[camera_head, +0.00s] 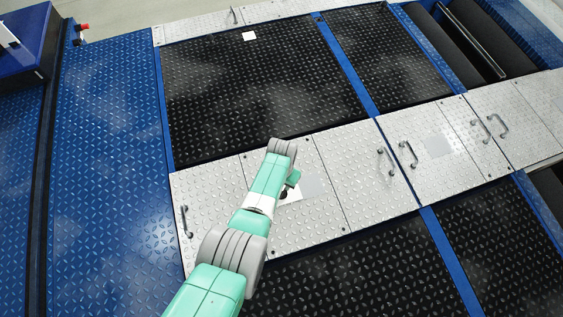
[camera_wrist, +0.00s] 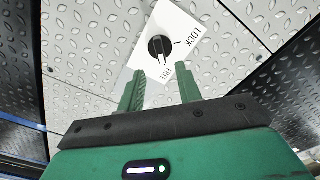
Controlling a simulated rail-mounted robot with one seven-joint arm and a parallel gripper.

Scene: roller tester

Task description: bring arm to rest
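My green arm reaches from the bottom of the head view over the silver diamond-plate covers. In the wrist view, my gripper (camera_wrist: 160,90) is open, with its two green fingers apart and nothing between the tips. Just beyond the fingertips is a black rotary knob (camera_wrist: 159,47) on a white label plate (camera_wrist: 165,40) marked "LOCK" and another partly hidden word. The knob's white mark points down toward the gripper, away from "LOCK". In the head view, my gripper (camera_head: 291,182) shows small beside the arm, over the white plate (camera_head: 291,193); its fingers are hard to make out.
Silver covers (camera_head: 355,200) with raised handles (camera_head: 386,163) run across the middle. Black textured panels (camera_head: 260,90) lie on both sides. A blue diamond-plate floor (camera_head: 110,170) lies at left. A dark roller pit (camera_head: 470,50) is at upper right.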

